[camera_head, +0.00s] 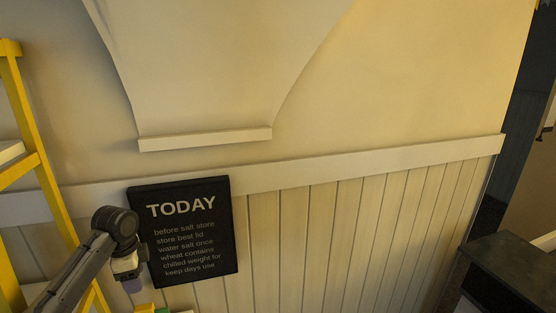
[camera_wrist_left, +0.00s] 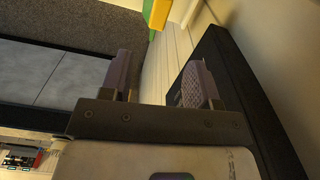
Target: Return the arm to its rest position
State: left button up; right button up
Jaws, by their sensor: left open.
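My left arm comes in at the lower left of the head view. Its gripper (camera_head: 132,286) hangs below the dark wrist joint, in front of the left edge of the black TODAY board (camera_head: 190,230). In the left wrist view the two fingers of my left gripper (camera_wrist_left: 158,80) stand well apart with nothing between them. The gripper is open and empty. My right gripper is in neither view. No lidded gelato wells can be made out in these views.
A yellow ladder-like frame (camera_head: 22,95) stands at the far left, close to my left arm. Small yellow and green items (camera_head: 150,309) show at the bottom edge. A pale panelled wall (camera_head: 340,235) fills the middle. A dark counter (camera_head: 510,265) is at the lower right.

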pick_arm(q)
jog(key=w+d+r+n+t+y, duration=0.2)
jog(key=d+r+n+t, duration=0.15)
jog(key=r, duration=0.45)
jog(key=w+d+r+n+t+y, duration=0.1)
jog(key=d+r+n+t, duration=0.2)
jog(key=r+t, duration=0.3)
jog(key=s+d+r+t+h, duration=0.1)
jog(key=s+d+r+t, duration=0.2)
jog(key=s+d, duration=0.3)
jog(key=s+d+f+n+g+p, duration=0.1)
jog(key=s+f+g, duration=0.2)
jog(key=s+f, duration=0.9)
jog(key=s+d+f+n+g+h+p, duration=0.1)
jog(key=s+d+f+g, duration=0.1)
jog(key=s+f, duration=1.1)
jog(key=s+d+f+n+g+h+p, duration=0.1)
jog(key=s+f+g, duration=0.3)
jog(key=s+f, duration=0.8)
jog(key=s+d+n, duration=0.1)
jog(key=s, duration=0.2)
jog(key=shift+d+f+p, duration=0.15)
jog(key=shift+f+p, duration=0.2)
jog(key=shift+p, duration=0.05)
